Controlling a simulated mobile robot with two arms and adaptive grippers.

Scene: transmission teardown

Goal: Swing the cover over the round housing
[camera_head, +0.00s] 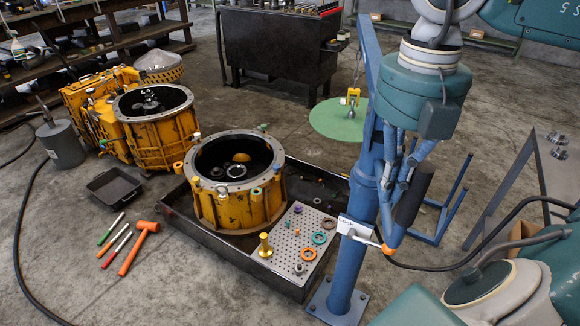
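The round housing (240,200) is a yellow-orange drum with a grey bolted flange. Its top is open, with metal parts showing inside. My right gripper (400,178) points down beside the blue post (347,265), near a dark cylinder and an orange-tipped lever. My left gripper is out of view.
The housing stands in a black tray (183,217) with a perforated plate (290,240) of small parts. A second yellow housing (160,125) stands behind left. A hammer (138,247) and hand tools lie on the floor. A dark cabinet (272,47) stands behind.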

